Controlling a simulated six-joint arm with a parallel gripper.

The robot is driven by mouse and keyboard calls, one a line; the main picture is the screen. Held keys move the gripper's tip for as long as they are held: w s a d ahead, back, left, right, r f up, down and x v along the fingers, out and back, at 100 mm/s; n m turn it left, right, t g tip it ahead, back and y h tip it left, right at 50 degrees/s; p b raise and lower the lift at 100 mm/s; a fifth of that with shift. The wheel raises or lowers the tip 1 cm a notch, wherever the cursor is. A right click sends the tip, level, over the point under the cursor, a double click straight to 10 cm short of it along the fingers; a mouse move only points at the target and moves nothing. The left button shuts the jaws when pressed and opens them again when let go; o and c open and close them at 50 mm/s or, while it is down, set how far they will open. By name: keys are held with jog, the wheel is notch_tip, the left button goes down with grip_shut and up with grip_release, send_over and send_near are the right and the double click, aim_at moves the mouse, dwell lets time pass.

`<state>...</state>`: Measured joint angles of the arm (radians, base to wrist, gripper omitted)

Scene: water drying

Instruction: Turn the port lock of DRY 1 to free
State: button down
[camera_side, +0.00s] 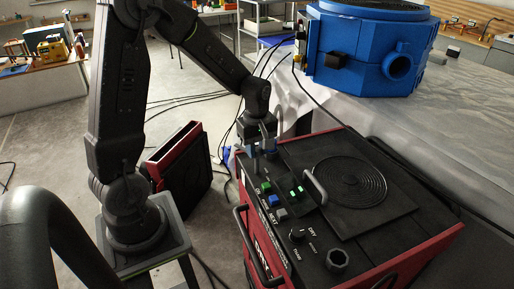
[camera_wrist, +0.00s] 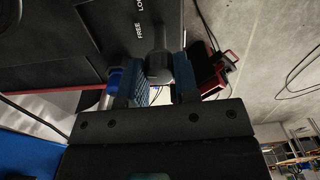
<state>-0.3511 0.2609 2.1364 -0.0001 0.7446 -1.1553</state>
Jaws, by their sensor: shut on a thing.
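The dryer (camera_side: 330,205) is a red and black machine with a black top, in the middle of the side view. My gripper (camera_side: 262,142) is low over its far left corner. In the wrist view, the blue-padded fingers of my gripper (camera_wrist: 160,78) are shut on a grey port lock (camera_wrist: 158,62).
Green, blue and grey buttons (camera_side: 273,201), a handle (camera_side: 315,188), a knob (camera_side: 297,234) and a round port (camera_side: 337,260) are on the dryer's top. A blue machine (camera_side: 365,50) stands on the covered table behind. A red and black case (camera_side: 188,165) stands left.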

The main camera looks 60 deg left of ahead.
jog(key=shift+n, duration=1.1)
jog(key=c, duration=0.9)
grip_release()
jog(key=shift+o, duration=0.2)
jog(key=shift+r, duration=0.1)
notch_tip(320, 180, up, 14)
jog(key=shift+f, duration=0.2)
